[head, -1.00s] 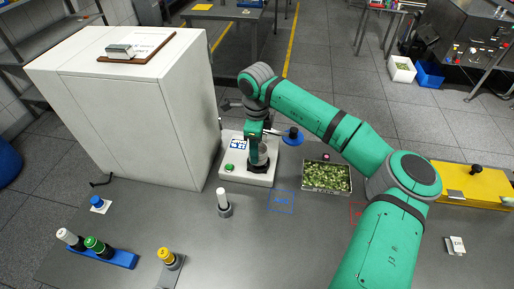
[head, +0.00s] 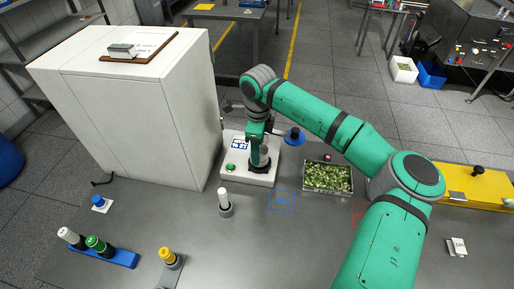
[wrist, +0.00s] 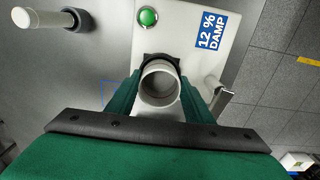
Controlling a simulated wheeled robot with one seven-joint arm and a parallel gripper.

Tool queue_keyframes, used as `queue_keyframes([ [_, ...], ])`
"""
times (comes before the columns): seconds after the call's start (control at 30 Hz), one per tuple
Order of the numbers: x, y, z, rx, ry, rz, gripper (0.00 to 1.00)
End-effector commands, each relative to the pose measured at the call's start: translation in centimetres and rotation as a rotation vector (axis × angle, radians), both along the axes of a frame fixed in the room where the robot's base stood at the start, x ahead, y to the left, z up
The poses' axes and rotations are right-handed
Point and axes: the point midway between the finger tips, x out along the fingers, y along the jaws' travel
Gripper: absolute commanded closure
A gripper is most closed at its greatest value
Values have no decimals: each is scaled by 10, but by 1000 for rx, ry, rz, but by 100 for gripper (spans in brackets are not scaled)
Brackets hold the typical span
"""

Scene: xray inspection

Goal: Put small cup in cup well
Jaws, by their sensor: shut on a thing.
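The small cup (wrist: 160,82) is a pale, open-topped round cup, seen from above and empty in the wrist view. My gripper (wrist: 161,100) has its green fingers on both sides of the cup and is shut on it. In the head view my gripper (head: 260,160) is low over the white moisture tester (head: 232,178). A dark ring, apparently the cup well (wrist: 172,59), shows around the far side of the cup in the wrist view. The cup hides most of it, so I cannot tell whether the cup is fully seated.
The tester has a green button (head: 231,167) and a "12 % DAMP" label (wrist: 211,31). A tray of green pieces (head: 328,178) lies to the right. A white-topped cylinder (head: 224,200) stands in front. A large white cabinet (head: 140,120) blocks the left.

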Motion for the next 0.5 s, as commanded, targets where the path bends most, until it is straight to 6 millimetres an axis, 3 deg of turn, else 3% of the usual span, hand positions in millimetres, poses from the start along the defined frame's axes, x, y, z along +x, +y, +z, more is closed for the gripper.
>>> queue_keyframes([
  [0.5, 0, 3, -11, 1, 0, 4, 75],
])
